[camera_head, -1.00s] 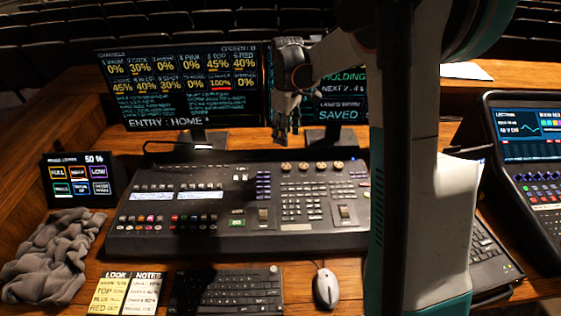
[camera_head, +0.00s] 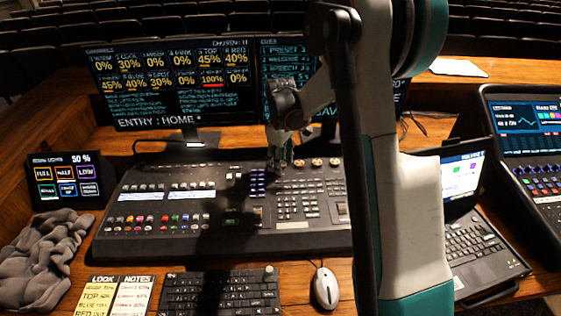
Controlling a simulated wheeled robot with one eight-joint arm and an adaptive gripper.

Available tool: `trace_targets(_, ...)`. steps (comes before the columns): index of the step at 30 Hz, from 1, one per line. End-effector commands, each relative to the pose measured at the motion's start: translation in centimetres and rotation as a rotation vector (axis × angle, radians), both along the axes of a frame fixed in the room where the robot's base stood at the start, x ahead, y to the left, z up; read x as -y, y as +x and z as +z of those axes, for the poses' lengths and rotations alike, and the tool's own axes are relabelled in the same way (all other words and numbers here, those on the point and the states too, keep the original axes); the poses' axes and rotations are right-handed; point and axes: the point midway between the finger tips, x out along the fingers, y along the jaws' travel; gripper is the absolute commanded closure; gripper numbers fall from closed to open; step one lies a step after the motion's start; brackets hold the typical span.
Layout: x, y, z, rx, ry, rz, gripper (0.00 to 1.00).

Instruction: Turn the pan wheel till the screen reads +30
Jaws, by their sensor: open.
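The mixing desk (camera_head: 150,239) is a dark console with rows of buttons and faders. Gold-topped wheels sit in a row along its upper right, two of them plain to see, one (camera_head: 317,162) and another (camera_head: 335,162). No label shows which is the pan wheel. My gripper (camera_head: 279,164) is open and points down at the left end of this row, covering whatever wheel is there. I cannot tell whether it touches the desk. The left monitor (camera_head: 170,85) shows channel percentages and "ENTRY : HOME". I see no pan figure on it. The right monitor (camera_head: 281,63) is partly hidden by my arm.
A small touch screen (camera_head: 67,180) reading 50 % stands at the left, above a grey cloth (camera_head: 40,260). A keyboard (camera_head: 220,290), note cards (camera_head: 115,295) and a mouse (camera_head: 325,288) lie in front. A laptop (camera_head: 475,240) and another console (camera_head: 530,150) stand at the right.

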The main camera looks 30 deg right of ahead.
Motion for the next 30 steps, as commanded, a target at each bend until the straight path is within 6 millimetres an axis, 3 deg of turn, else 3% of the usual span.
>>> trace_targets(5,0.00,0.00,0.03,0.000,0.000,0.000,0.51)
trace_targets(11,0.00,0.00,0.04,0.000,0.000,0.000,0.95)
trace_targets(22,0.01,0.01,0.05,0.000,0.000,-0.032,0.96)
trace_targets(30,0.04,0.04,0.08,0.000,0.000,-0.184,0.96)
